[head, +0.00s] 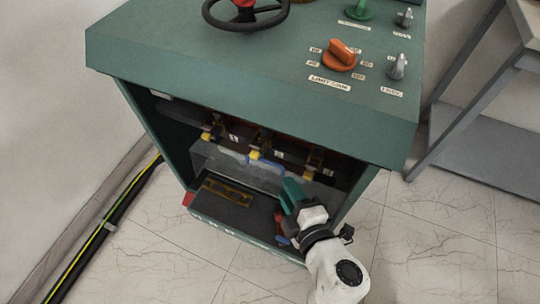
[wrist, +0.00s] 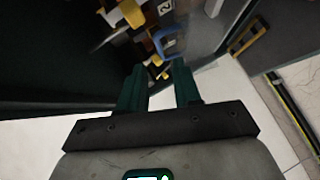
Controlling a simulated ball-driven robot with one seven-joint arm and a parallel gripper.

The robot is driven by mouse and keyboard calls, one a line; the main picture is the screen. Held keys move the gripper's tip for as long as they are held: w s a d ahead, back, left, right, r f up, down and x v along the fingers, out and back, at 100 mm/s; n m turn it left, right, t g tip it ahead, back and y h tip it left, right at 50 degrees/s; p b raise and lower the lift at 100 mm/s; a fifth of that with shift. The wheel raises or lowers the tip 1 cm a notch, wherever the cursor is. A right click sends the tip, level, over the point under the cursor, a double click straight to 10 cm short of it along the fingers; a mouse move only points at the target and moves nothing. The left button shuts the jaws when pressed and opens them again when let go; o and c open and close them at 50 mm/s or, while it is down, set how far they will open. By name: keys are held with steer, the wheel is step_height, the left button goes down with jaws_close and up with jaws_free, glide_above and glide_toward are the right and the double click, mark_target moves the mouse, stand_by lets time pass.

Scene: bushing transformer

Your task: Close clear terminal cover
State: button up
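The clear terminal cover (head: 212,157) shows as a faint see-through panel across the lower opening of the green cabinet (head: 250,82). A blue handle (head: 265,162) is at its upper middle; a blue handle also shows beyond my fingers in the wrist view (wrist: 165,42). I cannot tell the cover's exact tilt. My gripper (head: 291,193) is at the right part of the opening, to the right of and below the handle. In the wrist view its two green fingers (wrist: 159,85) are apart, with nothing seen between them. The gripper and arm hide part of the cover's right side.
Yellow-tipped terminals (head: 254,153) with number labels sit behind the cover. A yellow-edged plate (head: 229,190) lies low in the opening. The cabinet top carries an orange knob (head: 340,54) and a black handwheel (head: 246,26). A grey shelf frame (head: 480,170) stands at right; the floor in front is clear.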

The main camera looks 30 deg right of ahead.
mark_target(273, 163)
steer(key=x, duration=1)
steer(key=shift+w+d+p, duration=0.1)
steer(key=shift+w+p, duration=0.15)
steer(key=shift+p, duration=0.1)
steer(key=shift+c, duration=0.3)
jaws_close()
